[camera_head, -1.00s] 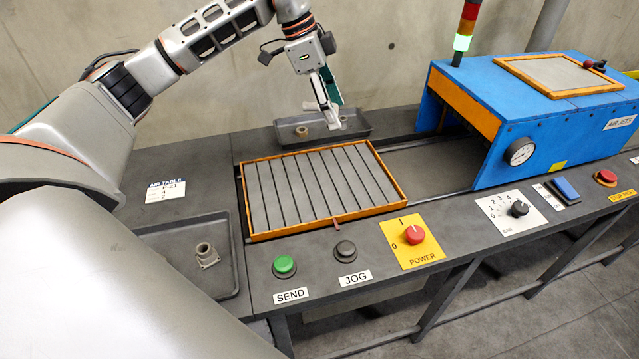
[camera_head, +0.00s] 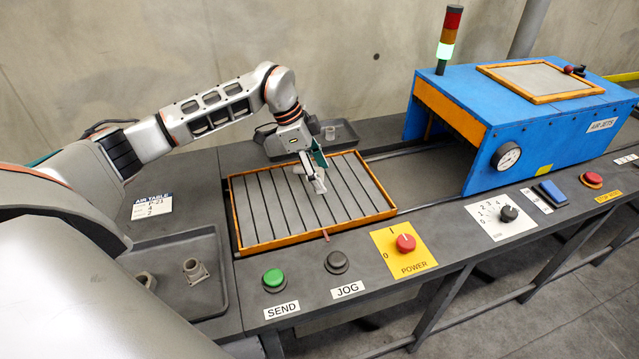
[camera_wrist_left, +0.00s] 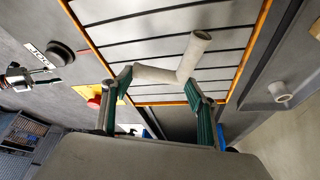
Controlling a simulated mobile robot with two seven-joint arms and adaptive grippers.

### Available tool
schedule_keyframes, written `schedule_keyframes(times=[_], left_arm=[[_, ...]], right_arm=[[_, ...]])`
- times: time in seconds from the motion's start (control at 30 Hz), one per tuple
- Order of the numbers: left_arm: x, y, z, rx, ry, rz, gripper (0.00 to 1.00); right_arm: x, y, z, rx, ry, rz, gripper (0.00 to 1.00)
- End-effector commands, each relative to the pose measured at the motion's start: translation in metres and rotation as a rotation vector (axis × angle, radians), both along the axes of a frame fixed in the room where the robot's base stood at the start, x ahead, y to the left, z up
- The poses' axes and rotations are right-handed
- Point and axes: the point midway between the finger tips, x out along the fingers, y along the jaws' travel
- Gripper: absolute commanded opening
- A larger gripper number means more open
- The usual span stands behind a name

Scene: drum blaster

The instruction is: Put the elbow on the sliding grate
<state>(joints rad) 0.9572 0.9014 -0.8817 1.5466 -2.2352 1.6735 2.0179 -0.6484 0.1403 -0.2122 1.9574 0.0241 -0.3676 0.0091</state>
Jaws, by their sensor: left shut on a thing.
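The elbow (camera_wrist_left: 185,68), a pale grey-beige bent pipe piece, is held between the green-padded fingers of my left gripper (camera_wrist_left: 158,84) in the left wrist view. One leg of it sticks up and right, free of the fingers. In the head view my left gripper (camera_head: 314,178) is over the middle of the sliding grate (camera_head: 269,243), an orange-framed panel of grey slats. The elbow is small and partly hidden there. I cannot tell whether it touches the slats.
A back tray (camera_head: 352,137) behind the grate holds a small fitting (camera_wrist_left: 280,92). A front-left tray (camera_head: 222,300) holds fittings (camera_head: 195,270). The blue air-jets hood (camera_head: 540,130) stands right. SEND (camera_head: 273,278), JOG (camera_head: 337,261) and POWER (camera_head: 405,243) controls line the front.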

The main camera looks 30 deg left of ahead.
Motion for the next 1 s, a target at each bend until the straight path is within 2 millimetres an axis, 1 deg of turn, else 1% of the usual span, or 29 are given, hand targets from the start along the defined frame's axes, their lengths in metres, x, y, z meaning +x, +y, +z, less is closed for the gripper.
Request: schedule_keyframes(times=[0.1, 0.23, 0.3, 0.63, 0.67, 0.7, 0.73, 1.0], left_arm=[[-0.001, -0.001, -0.018, -0.001, 0.004, -0.001, 0.36], [-0.001, 0.0, -0.035, -0.001, 0.003, 0.0, 0.36], [0.0, 0.0, -0.038, 0.0, 0.001, 0.0, 0.36], [0.0, 0.0, -0.04, 0.001, 0.0, 0.0, 0.36], [0.0, 0.0, -0.04, 0.001, 0.0, 0.0, 0.63], [0.0, 0.0, -0.04, 0.001, 0.0, 0.0, 0.74], [0.0, 0.0, -0.04, 0.001, 0.0, 0.0, 0.75], [0.0, 0.0, -0.04, 0.0, 0.001, 0.0, 0.75]], right_arm=[[0.001, 0.0, 0.0, 0.001, -0.002, 0.0, 0.4], [0.001, 0.0, 0.001, 0.001, -0.005, 0.0, 0.4], [0.001, 0.0, 0.001, 0.001, -0.006, 0.0, 0.4], [0.002, 0.0, 0.002, 0.002, -0.006, -0.001, 0.4], [0.001, 0.0, 0.001, 0.002, -0.006, -0.001, 0.4], [0.001, 0.0, 0.001, 0.002, -0.006, -0.001, 0.4], [0.001, 0.0, 0.001, 0.002, -0.006, -0.001, 0.4], [0.0, 0.0, -0.001, 0.001, -0.002, 0.0, 0.4]])
